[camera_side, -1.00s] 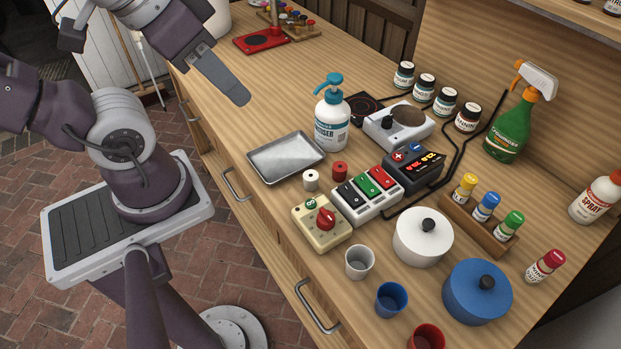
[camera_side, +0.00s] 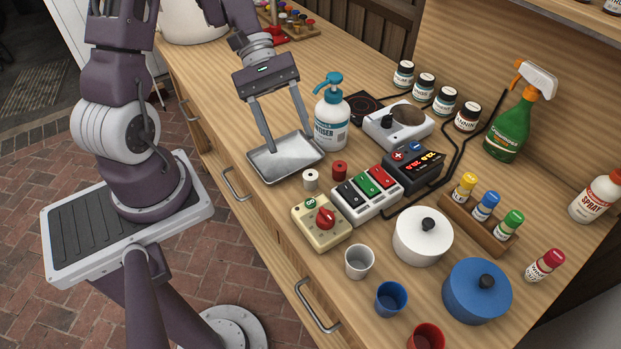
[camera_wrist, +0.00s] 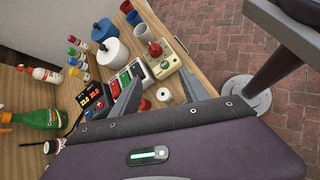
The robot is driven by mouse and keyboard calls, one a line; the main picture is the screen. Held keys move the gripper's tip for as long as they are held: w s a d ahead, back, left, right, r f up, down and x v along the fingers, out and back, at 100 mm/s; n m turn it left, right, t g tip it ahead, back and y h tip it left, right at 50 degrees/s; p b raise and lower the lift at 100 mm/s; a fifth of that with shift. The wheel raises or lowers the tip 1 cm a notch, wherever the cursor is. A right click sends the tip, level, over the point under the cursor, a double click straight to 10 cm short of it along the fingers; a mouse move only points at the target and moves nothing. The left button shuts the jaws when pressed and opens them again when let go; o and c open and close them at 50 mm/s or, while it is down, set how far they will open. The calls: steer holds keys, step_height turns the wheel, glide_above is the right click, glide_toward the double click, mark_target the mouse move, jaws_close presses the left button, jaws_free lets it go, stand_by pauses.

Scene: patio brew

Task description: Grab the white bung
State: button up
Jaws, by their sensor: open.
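The white bung (camera_side: 310,181) is a small white cylinder standing upright on the bench, just in front of the metal tray and left of the red bung (camera_side: 339,171). My gripper (camera_side: 290,147) is open and empty, its two fingers spread and pointing down over the tray, behind the white bung and apart from it. In the wrist view the white bung (camera_wrist: 164,94) shows between my fingers (camera_wrist: 162,78), with the red bung (camera_wrist: 146,104) beside it.
The metal tray (camera_side: 262,168) lies below my fingers. A sanitiser pump bottle (camera_side: 331,128) stands close on the right. A cream box with a red knob (camera_side: 304,226) and a switch block (camera_side: 344,207) sit in front of the bungs. Pots and cups stand further forward.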

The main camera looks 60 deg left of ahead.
mark_target(305, 173)
steer(key=a+f+n+t+h, duration=0.1)
steer(key=f+n, duration=0.1)
steer(key=f+n+t+h, duration=0.1)
steer(key=f+n, duration=0.1)
steer(key=f, duration=0.1)
steer(key=a+f+n+t+h, duration=0.1)
steer(key=f+n, duration=0.1)
steer(key=f, duration=0.1)
steer(key=shift+w+a+f+n, duration=0.15)
steer(key=shift+w+a+n, duration=0.15)
steer(key=shift+a+n, duration=0.1)
steer(key=shift+f+n+t+h, duration=0.3)
steer(key=shift+f, duration=0.05)
steer(key=x, duration=0.4)
steer(key=w+x, duration=0.1)
steer(key=x, duration=0.2)
steer(key=shift+a+f, duration=0.1)
jaws_close()
